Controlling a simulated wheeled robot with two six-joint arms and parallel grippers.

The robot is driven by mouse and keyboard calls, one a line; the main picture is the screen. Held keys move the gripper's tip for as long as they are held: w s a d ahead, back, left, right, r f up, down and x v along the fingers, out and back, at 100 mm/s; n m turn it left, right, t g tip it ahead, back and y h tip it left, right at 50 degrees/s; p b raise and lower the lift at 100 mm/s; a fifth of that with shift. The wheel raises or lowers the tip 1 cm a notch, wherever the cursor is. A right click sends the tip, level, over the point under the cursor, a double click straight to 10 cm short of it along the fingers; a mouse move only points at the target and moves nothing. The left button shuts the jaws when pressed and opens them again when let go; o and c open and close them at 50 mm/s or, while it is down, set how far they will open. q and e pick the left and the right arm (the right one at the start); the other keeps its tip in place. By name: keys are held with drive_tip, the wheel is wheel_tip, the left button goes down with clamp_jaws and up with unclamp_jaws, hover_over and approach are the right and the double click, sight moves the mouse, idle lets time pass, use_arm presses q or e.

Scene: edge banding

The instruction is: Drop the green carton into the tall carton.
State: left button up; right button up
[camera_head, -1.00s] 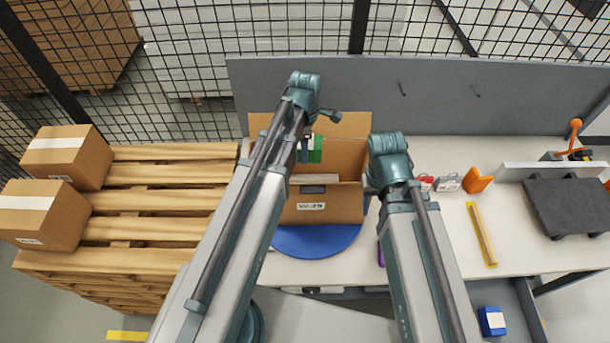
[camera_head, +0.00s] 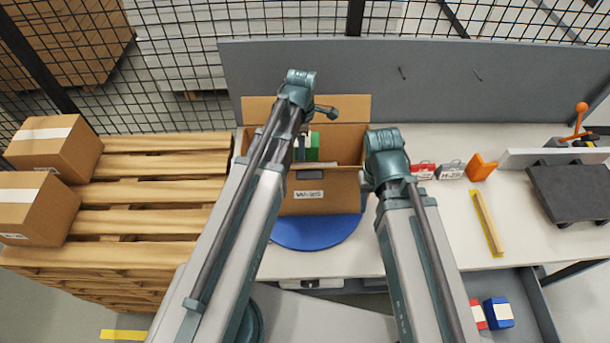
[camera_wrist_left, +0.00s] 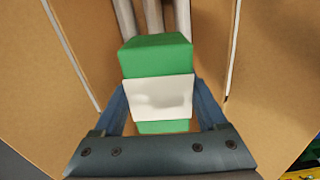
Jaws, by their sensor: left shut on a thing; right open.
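The green carton (camera_head: 313,147), with a white band, shows in the head view inside the outline of the open tall carton (camera_head: 335,194). In the left wrist view the green carton (camera_wrist_left: 157,58) sits between the two blue fingers of my left gripper (camera_wrist_left: 160,108), which is shut on it. Brown cardboard walls (camera_wrist_left: 262,80) surround it there. I cannot tell how deep it is in the tall carton. In the head view my left gripper (camera_head: 302,147) is partly hidden by its arm. My right gripper is hidden behind its own arm, right of the tall carton.
The tall carton stands on a blue round plate (camera_head: 318,234) on the white table. Grey tubes (camera_wrist_left: 153,18) show beyond the green carton in the left wrist view. Brown boxes (camera_head: 52,150) lie on a pallet at left. Small red and grey items and a yellow-edged bar (camera_head: 487,222) lie at right.

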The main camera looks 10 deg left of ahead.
use_arm(q)
drive_tip(key=o, duration=1.4)
drive_tip(key=shift+r, duration=0.15)
wheel_tip(320, 180, up, 7)
drive_tip(key=p, duration=0.7)
drive_tip(key=shift+r+p, duration=0.2)
drive_tip(key=shift+p, duration=0.15)
drive_tip(key=shift+s+f, duration=0.1)
drive_tip(key=shift+s, duration=0.05)
